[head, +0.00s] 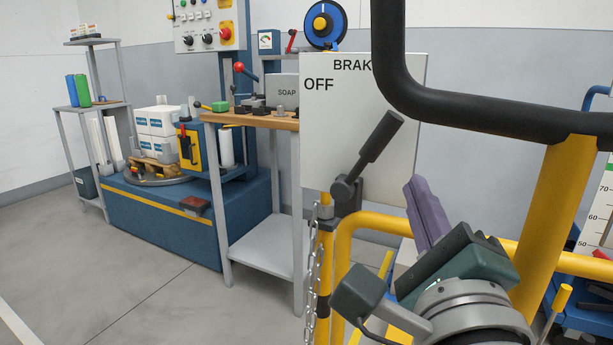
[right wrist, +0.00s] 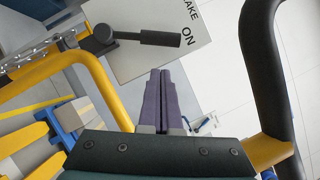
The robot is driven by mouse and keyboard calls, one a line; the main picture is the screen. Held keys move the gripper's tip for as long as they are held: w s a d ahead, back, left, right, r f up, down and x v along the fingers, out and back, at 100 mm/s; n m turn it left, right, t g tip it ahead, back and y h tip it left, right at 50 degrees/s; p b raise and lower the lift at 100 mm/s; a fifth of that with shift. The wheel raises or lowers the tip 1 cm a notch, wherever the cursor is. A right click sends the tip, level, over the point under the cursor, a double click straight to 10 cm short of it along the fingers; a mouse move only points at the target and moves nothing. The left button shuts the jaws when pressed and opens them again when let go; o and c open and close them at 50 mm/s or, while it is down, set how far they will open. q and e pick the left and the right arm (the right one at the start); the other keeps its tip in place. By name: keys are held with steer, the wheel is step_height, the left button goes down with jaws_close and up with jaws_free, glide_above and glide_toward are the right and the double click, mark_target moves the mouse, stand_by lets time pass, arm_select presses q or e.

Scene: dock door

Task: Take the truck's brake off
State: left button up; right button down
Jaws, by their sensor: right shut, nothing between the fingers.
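The brake lever (head: 372,152) is a dark handle on a round pivot atop a yellow post. In the head view it tilts up to the right, away from the word OFF on the white brake plate (head: 318,135) behind it. In the right wrist view the lever (right wrist: 158,38) points toward the word ON on the plate (right wrist: 150,62). My right gripper (head: 414,184) has purple fingers, shut and empty, right of and below the lever's grip, apart from it. The fingers also show in the right wrist view (right wrist: 161,75). My left gripper is out of view.
The truck's black push handle (head: 480,118) and yellow frame (head: 560,200) stand close around my right arm. A chain (head: 312,280) hangs by the post. Left are a wooden-topped bench (head: 250,120) and a blue wrapping machine (head: 160,215). The floor (head: 110,270) at left is clear.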

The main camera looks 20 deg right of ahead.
mark_target(368, 155)
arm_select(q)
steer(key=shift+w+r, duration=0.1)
arm_select(e)
steer(key=x, duration=0.8)
steer(key=shift+w+d, duration=0.15)
steer(key=shift+w, duration=0.1)
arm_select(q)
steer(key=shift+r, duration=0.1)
arm_select(e)
steer(key=shift+r, duration=0.1)
